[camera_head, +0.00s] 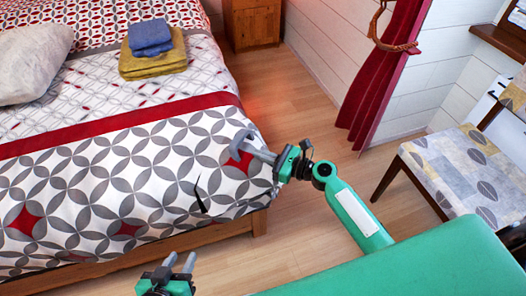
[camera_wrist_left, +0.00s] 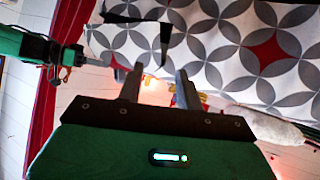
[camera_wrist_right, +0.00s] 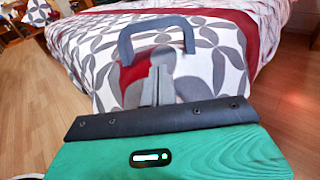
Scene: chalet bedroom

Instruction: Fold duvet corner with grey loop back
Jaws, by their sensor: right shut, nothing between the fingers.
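The patterned duvet (camera_head: 150,165) lies over the bed, and its near right corner hangs at the bed's edge. A grey loop (camera_head: 238,138) stands at that corner; in the right wrist view the grey loop (camera_wrist_right: 157,23) arches beyond the fingertips. My right gripper (camera_head: 256,153) is at the corner, shut and empty, its fingers pointing toward the loop; whether they touch it I cannot tell. My left gripper (camera_head: 182,260) is open and empty, low in front of the bed. A black strip (camera_head: 199,195) hangs on the duvet's front side; it also shows in the left wrist view (camera_wrist_left: 165,45).
Folded blue towels (camera_head: 150,37) lie on yellow towels (camera_head: 153,63) on the bed, beside a pillow (camera_head: 32,65). The wooden bed frame (camera_head: 190,240) is in front of my left gripper. A chair (camera_head: 455,165) stands at right. Floor between bed and curtain (camera_head: 385,75) is clear.

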